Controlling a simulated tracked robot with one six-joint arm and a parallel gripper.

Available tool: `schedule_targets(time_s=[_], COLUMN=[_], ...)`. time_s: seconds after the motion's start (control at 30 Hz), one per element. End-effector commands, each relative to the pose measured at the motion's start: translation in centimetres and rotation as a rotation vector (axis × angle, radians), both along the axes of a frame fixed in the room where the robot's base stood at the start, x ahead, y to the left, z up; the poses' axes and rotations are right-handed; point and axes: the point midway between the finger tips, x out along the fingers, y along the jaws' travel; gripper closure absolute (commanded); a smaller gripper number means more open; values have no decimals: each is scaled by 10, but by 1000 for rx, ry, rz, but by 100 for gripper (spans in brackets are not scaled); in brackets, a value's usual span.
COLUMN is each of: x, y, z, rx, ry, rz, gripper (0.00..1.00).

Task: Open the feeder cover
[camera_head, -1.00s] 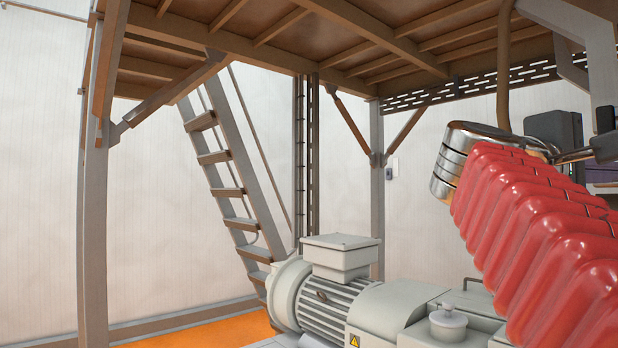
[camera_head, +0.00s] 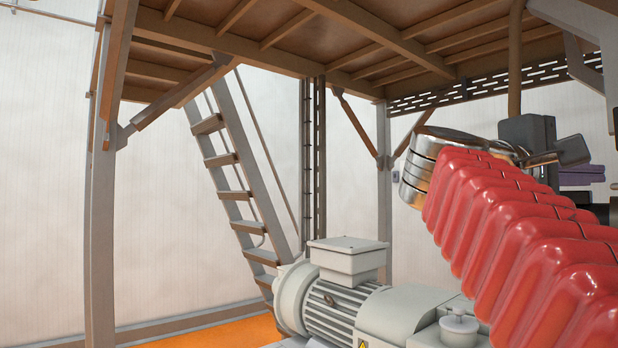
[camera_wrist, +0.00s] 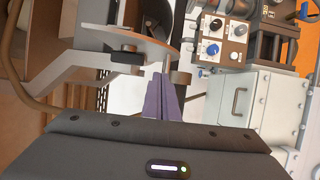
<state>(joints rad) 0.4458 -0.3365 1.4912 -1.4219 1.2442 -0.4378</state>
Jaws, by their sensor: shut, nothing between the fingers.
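My gripper (camera_wrist: 165,82) shows in the wrist view as two purple fingers pressed together, with nothing between them. Just beyond its tips is a curved grey metal plate (camera_wrist: 150,40) with a dark block (camera_wrist: 126,57) at its lower edge. This may be the feeder cover, but I cannot tell for sure. Whether the fingertips touch the plate is unclear. In the head view the purple fingers (camera_head: 582,176) show at the right, behind my red-sleeved arm, which hides much of the area there.
A control panel (camera_wrist: 222,42) with knobs and a grey box (camera_wrist: 237,125) with a handle lie right of my gripper. A motor (camera_head: 335,300) stands below my arm. A wooden platform (camera_head: 300,28) on posts hangs overhead. A ladder (camera_head: 235,180) stands left.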

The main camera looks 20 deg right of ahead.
Motion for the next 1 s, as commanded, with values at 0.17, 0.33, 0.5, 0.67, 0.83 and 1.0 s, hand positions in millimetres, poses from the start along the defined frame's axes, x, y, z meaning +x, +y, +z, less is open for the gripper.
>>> schedule_targets(time_s=[0.17,0.33,0.5,0.67,0.83,1.0], x=[1,0,0,-1,-1,-2], y=[17,32,45,58,71,78], z=[-1,-1,-1,-1,-1,-1], rx=[1,1,2,1,1,1], ry=[3,1,3,3,3,3], rz=[3,3,1,2,0,-2], gripper=[100,100,100,100,100,100])
